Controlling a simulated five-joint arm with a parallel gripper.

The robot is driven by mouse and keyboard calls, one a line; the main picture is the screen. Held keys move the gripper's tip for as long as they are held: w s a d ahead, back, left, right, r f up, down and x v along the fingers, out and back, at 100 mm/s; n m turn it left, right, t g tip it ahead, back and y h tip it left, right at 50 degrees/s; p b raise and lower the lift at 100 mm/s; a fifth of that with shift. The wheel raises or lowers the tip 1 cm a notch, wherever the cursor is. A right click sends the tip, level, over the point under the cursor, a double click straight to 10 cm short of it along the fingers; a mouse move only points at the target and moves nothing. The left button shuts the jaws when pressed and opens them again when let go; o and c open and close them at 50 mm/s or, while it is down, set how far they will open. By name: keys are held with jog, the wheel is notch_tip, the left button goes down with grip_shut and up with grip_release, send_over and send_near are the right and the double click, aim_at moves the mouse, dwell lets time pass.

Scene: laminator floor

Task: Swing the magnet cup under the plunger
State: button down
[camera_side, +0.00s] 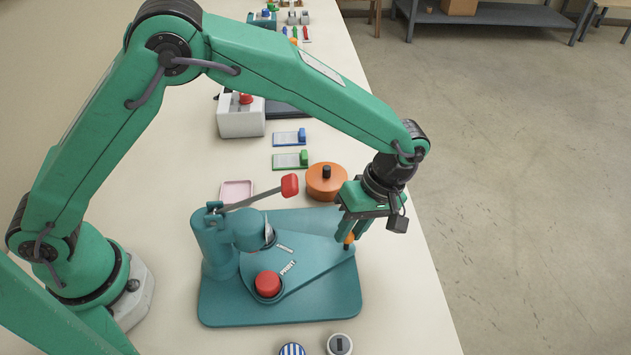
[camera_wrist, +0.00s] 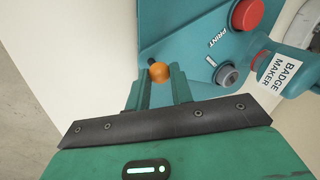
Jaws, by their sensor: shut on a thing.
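The teal badge maker (camera_side: 215,308) stands on the bench, its lever with a red grip (camera_side: 290,185) raised. Its swing plate (camera_side: 320,262) carries a cup with a red disc (camera_side: 267,284) beside the word PRINT. A grey cup (camera_wrist: 227,76), likely the magnet cup, lies close to the plunger head (camera_wrist: 260,57) in the wrist view; its label is unreadable. The press head (camera_side: 250,232) partly hides that spot in the side view. My gripper (camera_side: 348,228) is shut on the plate's orange knob (camera_wrist: 159,72), at the right corner of the plate in the side view.
An orange round tin (camera_side: 326,183) stands behind the press, near my gripper. A pink tray (camera_side: 236,193) lies behind it. A striped badge (camera_side: 292,349) and a grey round piece (camera_side: 340,344) lie in front. The bench edge is close on the right.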

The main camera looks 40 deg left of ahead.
jog(key=c, duration=1.2)
grip_release()
jog(key=shift+c, duration=0.2)
jog(key=shift+r, duration=0.15)
jog(key=v, duration=0.7)
jog(key=shift+r, duration=0.3)
jog(key=shift+w+d, duration=0.1)
